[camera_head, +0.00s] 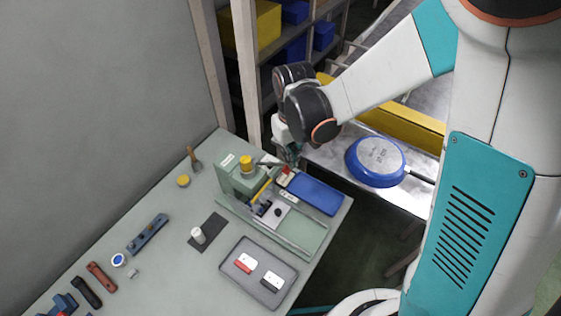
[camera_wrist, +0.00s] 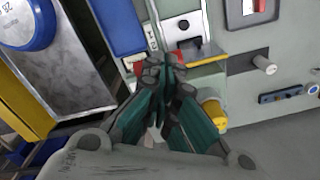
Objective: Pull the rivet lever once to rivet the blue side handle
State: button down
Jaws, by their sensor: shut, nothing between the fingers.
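The green rivet press (camera_head: 238,184) stands on the grey bench, with a yellow cap (camera_head: 246,161) on top. The cap also shows in the wrist view (camera_wrist: 214,112). A red part (camera_head: 286,171), perhaps the lever's grip, is at the press's right side. My gripper (camera_head: 290,160) is just above it, fingers shut with nothing between them. In the wrist view, red shows at both sides of my fingertips (camera_wrist: 165,62); I cannot tell whether they touch it. My fingers hide part of the lever area. I cannot make out a blue side handle at the press.
A blue pad (camera_head: 316,193) lies right of the press. A blue pan (camera_head: 376,162) rests upside down on the metal conveyor (camera_head: 335,158). A grey tray (camera_head: 232,284) holds red and black pieces. Tools lie along the bench's left side. Shelves with bins stand behind.

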jog(key=shift+s+d+f+b, duration=0.1)
jog(key=shift+f+b, duration=0.5)
jog(key=shift+f, duration=0.15)
jog(key=shift+s+d+f+b, duration=0.1)
jog(key=shift+f+b, duration=0.5)
jog(key=shift+f, duration=0.1)
jog(key=shift+s+d+f+b, duration=0.2)
jog(key=shift+d+f+b, duration=0.1)
jog(key=shift+f+b, duration=0.5)
jog(key=shift+s+d+f+b, duration=0.25)
jog(key=shift+f+b, duration=0.45)
jog(key=shift+f, duration=0.15)
jog(key=shift+s+d+f+b, duration=0.2)
jog(key=shift+d+f+b, duration=0.1)
jog(key=shift+f+b, duration=0.5)
jog(key=shift+f, duration=0.15)
notch_tip(320, 180, up, 18)
jog(key=s+d+p, duration=0.1)
jog(key=p, duration=1)
jog(key=shift+f, duration=0.2)
